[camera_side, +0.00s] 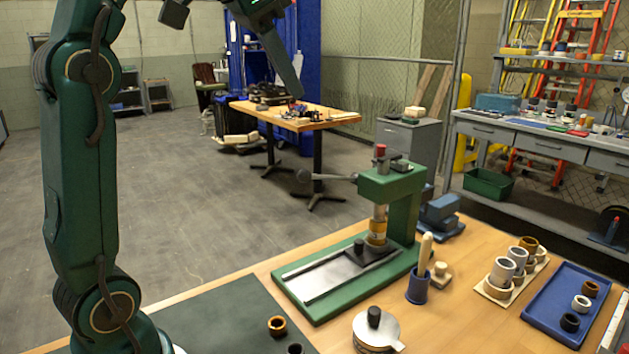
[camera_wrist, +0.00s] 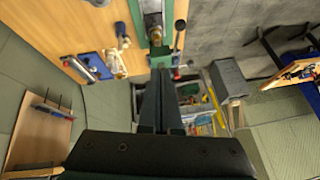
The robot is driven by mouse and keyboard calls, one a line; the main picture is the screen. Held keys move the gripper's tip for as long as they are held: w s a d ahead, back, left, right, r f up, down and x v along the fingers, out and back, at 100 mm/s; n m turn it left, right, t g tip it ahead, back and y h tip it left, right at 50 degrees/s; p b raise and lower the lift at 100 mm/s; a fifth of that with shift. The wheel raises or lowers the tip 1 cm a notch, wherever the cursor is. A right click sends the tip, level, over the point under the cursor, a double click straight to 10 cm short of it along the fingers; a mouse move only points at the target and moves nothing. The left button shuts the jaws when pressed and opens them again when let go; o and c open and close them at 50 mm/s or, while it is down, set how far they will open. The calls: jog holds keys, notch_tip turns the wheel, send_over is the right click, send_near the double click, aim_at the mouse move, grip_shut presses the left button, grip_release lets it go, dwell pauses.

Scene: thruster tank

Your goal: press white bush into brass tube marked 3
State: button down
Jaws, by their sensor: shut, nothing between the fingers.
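My gripper (camera_side: 297,92) is high above the floor at the top of the side view, far from the bench parts; its fingers are together and empty, as the wrist view (camera_wrist: 160,75) also shows. A white bush (camera_side: 581,303) lies in the blue tray (camera_side: 541,310) between a brown bush (camera_side: 590,288) and a black bush (camera_side: 570,321). A brass-coloured cylinder (camera_side: 377,231) stands under the ram of the green press (camera_side: 405,205); I cannot read a number on it. Grey and brown tubes (camera_side: 503,270) stand on a wooden board (camera_side: 491,292).
A blue cup (camera_side: 418,288) with a wooden-handled tool, a round lidded tin (camera_side: 376,330) and a dark mat (camera_side: 235,322) with a brown ring (camera_side: 277,326) are on the bench. The press lever (camera_side: 325,178) sticks out left.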

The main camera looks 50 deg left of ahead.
jog(key=w+a+f+n, duration=0.1)
jog(key=w+a, duration=0.1)
jog(key=a, duration=0.2)
send_over(304, 174)
notch_tip(304, 174, down, 10)
jog(key=shift+f, duration=1.3)
